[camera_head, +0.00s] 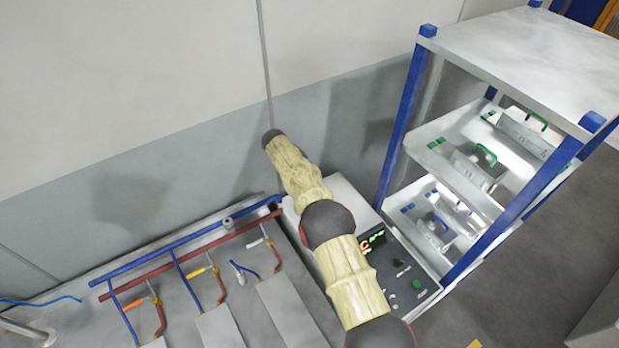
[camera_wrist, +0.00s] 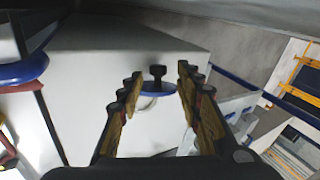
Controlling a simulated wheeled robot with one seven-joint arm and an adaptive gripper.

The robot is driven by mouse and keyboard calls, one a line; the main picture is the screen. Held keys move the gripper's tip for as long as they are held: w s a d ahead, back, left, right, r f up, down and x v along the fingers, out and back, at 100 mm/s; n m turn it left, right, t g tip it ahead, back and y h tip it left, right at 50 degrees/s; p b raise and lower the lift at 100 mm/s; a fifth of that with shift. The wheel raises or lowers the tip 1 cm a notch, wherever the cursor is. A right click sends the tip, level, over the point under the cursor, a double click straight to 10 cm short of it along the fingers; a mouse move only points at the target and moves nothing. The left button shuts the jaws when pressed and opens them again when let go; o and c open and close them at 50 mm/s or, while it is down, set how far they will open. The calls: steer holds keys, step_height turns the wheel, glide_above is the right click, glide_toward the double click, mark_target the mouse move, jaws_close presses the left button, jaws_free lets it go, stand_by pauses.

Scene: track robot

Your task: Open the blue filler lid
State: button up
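The blue filler lid (camera_wrist: 153,90) is a round blue disc with a black knob (camera_wrist: 157,74) standing up from it. It sits on the white cabinet (camera_wrist: 85,75), with a pale curved edge just below it. My gripper (camera_wrist: 160,74) is open and empty in the wrist view, its fingertips to the left and right of the knob. Whether the fingers touch or are level with the knob in depth cannot be told. In the head view my arm crosses the white cabinet (camera_head: 345,192), and both lid and gripper are hidden.
The cabinet's dark control panel (camera_head: 404,288) faces the front. A blue-posted rack (camera_head: 545,40) with trays stands close on the right. Red and blue pipes (camera_head: 180,250) with valve handles run along the left. A grey wall (camera_head: 150,180) is behind.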

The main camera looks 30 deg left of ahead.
steer(key=v, duration=1.2)
stand_by(0.4)
